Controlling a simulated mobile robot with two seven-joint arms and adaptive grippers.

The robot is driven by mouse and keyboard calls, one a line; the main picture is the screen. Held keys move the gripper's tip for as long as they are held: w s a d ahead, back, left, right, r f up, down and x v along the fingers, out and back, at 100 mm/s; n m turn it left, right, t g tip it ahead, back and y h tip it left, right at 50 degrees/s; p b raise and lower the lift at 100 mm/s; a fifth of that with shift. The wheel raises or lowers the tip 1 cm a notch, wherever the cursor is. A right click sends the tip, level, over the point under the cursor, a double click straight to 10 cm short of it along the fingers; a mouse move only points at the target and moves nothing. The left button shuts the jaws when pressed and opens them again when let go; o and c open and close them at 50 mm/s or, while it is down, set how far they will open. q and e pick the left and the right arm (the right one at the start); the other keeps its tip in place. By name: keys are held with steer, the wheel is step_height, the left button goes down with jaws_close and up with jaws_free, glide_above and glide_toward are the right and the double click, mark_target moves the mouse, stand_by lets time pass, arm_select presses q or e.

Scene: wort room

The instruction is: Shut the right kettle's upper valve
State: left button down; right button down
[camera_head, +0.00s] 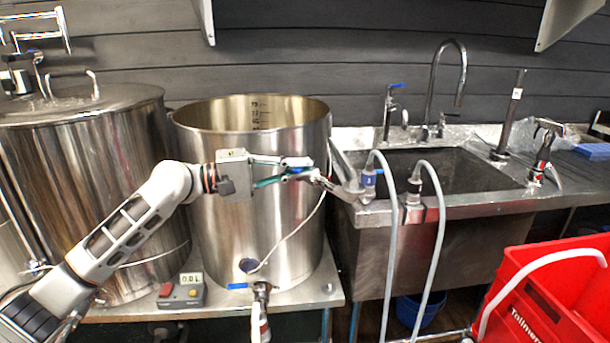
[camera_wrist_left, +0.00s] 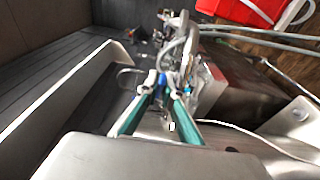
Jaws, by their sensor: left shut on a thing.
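The right kettle (camera_head: 215,220) is the open steel pot in the middle of the head view. Its upper valve (camera_head: 343,187) sticks out from its right side, with a blue handle (camera_head: 299,170) partly hidden by the fingers. My left gripper (camera_head: 312,168) reaches across the front of the kettle, its teal fingers shut on the blue handle. In the left wrist view the fingertips (camera_wrist_left: 162,84) come close together with a bit of blue between them; the handle's exact angle is hard to tell. My right gripper is in neither view.
A lower valve with a blue lever (camera_head: 237,286) sits at the kettle's front, by a small display box (camera_head: 183,292). A lidded kettle (camera_head: 90,190) stands left. Right are a sink (camera_head: 450,205), hanging grey hoses (camera_head: 436,240) and a red crate (camera_head: 525,295).

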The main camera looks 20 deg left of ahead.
arm_select(q)
steer(key=shift+a+f+m+g+h+b, duration=0.1)
steer(key=shift+f+m+g+h+b, duration=0.1)
steer(key=shift+m+g+h+b, duration=0.15)
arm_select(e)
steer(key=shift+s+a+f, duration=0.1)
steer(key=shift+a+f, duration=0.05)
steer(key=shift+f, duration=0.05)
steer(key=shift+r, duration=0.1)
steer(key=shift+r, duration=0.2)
arm_select(q)
steer(key=c, duration=2.5)
jaws_free()
steer(key=shift+a+r, duration=0.15)
steer(key=v, duration=1.1)
steer(key=shift+s+a+r, duration=0.1)
steer(key=shift+s+a, duration=0.2)
steer(key=shift+s, duration=0.05)
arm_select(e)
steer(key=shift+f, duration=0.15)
